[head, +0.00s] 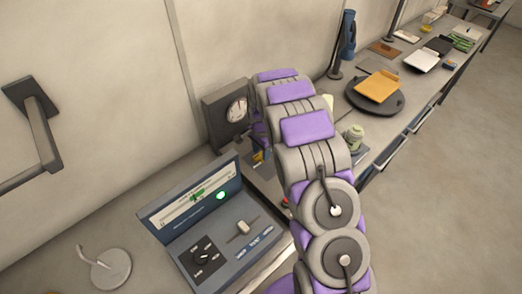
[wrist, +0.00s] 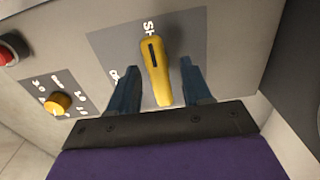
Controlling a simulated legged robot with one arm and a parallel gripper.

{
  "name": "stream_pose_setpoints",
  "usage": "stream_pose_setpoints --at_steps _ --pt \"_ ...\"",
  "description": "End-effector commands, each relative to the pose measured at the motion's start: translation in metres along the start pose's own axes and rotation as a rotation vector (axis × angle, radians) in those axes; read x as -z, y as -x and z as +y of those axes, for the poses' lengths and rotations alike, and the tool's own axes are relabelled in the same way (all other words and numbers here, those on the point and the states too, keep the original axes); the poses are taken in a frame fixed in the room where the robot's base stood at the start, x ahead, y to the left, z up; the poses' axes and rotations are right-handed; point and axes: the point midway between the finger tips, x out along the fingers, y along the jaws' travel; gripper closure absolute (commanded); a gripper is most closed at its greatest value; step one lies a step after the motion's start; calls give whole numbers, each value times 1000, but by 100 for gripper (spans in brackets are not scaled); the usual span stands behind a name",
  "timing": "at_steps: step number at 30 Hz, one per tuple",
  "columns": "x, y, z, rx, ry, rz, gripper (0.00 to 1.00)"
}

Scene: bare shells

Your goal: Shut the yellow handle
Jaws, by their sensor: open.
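The yellow handle (wrist: 157,72) is a long lever with a dark slot near its far end. In the wrist view it sits on a grey label plate (wrist: 195,35) of a light panel, with lettering partly hidden. My gripper (wrist: 156,78) is open, with one blue-grey finger on each side of the handle's near part. Whether the fingers touch it cannot be told. In the head view my purple and grey arm hides the gripper and most of the handle's surroundings; a small yellow patch shows beside the arm, too small to identify.
In the wrist view a yellow knob (wrist: 58,103) and a red button (wrist: 10,50) are left of the handle. In the head view a gauge box (head: 228,110) stands by the wall, a control console (head: 215,225) is in front, and a long bench (head: 425,85) runs right.

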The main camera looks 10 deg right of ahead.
Motion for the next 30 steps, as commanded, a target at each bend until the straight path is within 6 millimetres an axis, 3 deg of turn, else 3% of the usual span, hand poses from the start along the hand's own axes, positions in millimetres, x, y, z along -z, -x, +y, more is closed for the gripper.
stream_pose_setpoints --at_steps 8,24,30 --pt "1 14 -1 3 0 2 51" --pt "1 130 -3 4 0 3 51" --pt "0 159 -2 0 0 1 51"
